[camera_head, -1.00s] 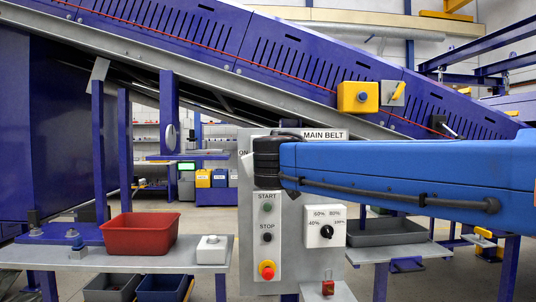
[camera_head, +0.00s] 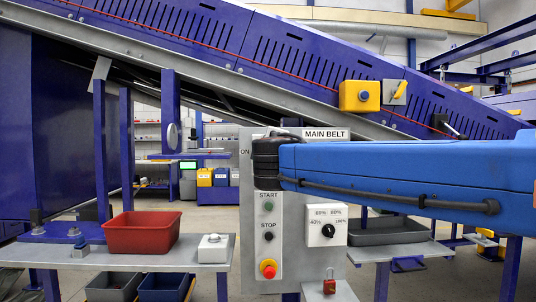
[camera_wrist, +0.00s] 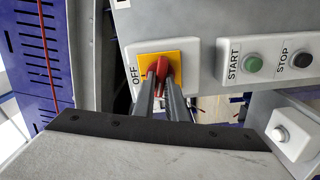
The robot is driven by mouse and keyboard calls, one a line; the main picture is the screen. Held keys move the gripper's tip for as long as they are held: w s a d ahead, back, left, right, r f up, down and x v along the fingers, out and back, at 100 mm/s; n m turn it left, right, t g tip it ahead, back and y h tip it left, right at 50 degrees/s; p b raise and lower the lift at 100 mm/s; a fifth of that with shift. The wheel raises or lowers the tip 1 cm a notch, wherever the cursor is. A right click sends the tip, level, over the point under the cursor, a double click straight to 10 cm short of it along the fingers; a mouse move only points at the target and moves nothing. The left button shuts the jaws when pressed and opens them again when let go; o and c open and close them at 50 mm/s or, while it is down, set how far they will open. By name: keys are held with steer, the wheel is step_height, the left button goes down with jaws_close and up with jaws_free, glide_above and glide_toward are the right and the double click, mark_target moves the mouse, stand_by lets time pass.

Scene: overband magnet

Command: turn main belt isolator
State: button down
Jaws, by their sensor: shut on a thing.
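The main belt isolator shows in the wrist view as a red handle (camera_wrist: 162,68) on a yellow plate (camera_wrist: 183,61). Its OFF label (camera_wrist: 133,74) is left of the plate; its ON label (camera_head: 244,154) shows in the head view, left of my wrist. My gripper (camera_wrist: 161,80) is shut on the red handle, with a finger on each side. The handle runs roughly up and down in the wrist view. In the head view, my wrist hides the handle and plate on the grey panel (camera_head: 297,270) under the MAIN BELT sign (camera_head: 327,134).
Below my wrist are the START button (camera_head: 268,206), the STOP button (camera_head: 268,236), a red emergency stop (camera_head: 268,268) and a speed dial (camera_head: 327,231). A red tray (camera_head: 142,234) stands on the left bench. A red padlock (camera_head: 330,286) is below the panel.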

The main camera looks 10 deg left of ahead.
steer(key=shift+f+n, duration=0.1)
steer(key=shift+n, duration=1.2)
steer(key=c, duration=1.8)
jaws_free()
steer(key=v, duration=1.7)
steer(key=shift+s, duration=0.25)
